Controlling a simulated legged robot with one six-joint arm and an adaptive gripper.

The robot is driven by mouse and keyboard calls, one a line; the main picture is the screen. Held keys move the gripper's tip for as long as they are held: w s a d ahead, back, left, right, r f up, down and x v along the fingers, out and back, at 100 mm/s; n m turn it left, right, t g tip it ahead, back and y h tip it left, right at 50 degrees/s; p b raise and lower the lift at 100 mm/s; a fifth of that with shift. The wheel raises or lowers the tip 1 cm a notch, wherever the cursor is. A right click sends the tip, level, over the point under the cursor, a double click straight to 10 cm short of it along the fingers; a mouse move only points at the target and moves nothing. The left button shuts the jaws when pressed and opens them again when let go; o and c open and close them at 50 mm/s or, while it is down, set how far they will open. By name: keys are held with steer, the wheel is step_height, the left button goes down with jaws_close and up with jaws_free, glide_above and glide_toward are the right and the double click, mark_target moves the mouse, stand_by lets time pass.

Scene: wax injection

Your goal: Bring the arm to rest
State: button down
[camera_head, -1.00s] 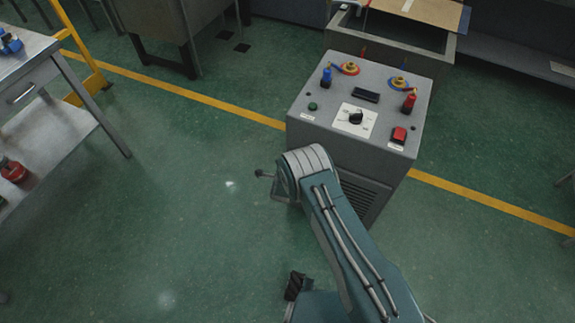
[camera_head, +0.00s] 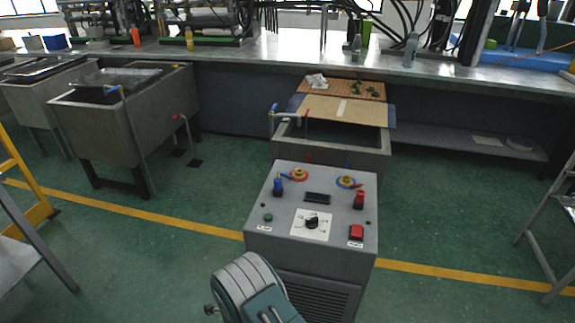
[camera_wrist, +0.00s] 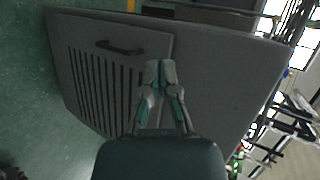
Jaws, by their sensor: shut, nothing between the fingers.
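My gripper (camera_wrist: 160,78) shows in the wrist view with its two fingers together and nothing between them. In front of it is the grey side of the control cabinet (camera_wrist: 215,80), with a vent grille and a dark handle (camera_wrist: 120,47). I cannot tell the exact gap between the fingertips and the cabinet. In the head view, only the upper part of my arm shows at the bottom, just in front of the cabinet (camera_head: 262,241); the gripper is hidden there.
The cabinet top carries a black dial (camera_head: 312,223), a red button (camera_head: 356,232) and coloured valves. Behind it stands a grey tank (camera_head: 375,162) with a board on it. A sink (camera_head: 100,125) stands at left, a ladder (camera_head: 555,225) at right. Green floor is clear around the cabinet.

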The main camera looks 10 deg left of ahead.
steer(key=w+d+r+n+g, duration=0.1)
steer(key=w+d+r+n, duration=0.15)
steer(key=r, duration=0.65)
steer(key=w+d+r+n+g, duration=0.15)
steer(key=w+r, duration=0.25)
steer(key=r, duration=0.6)
steer(key=s+d+r+n+y, duration=0.1)
steer(key=s+d+r+n, duration=0.1)
steer(key=d+r, duration=0.45)
steer(key=s+d+r+n, duration=0.1)
steer(key=d+r, duration=0.3)
steer(key=r, duration=0.6)
steer(key=s+d+r+n+g+h, duration=0.15)
steer(key=s+d+r+n, duration=0.35)
steer(key=s+d+r, duration=0.7)
steer(key=s+d+n+g+h, duration=0.1)
steer(key=s+d, duration=0.4)
steer(key=s, duration=0.3)
steer(key=s+d+n+g+h, duration=0.1)
steer(key=s+d+n, duration=0.1)
steer(key=s+d, duration=0.3)
steer(key=s+r, duration=0.1)
steer(key=s, duration=0.3)
steer(key=shift+d, duration=0.2)
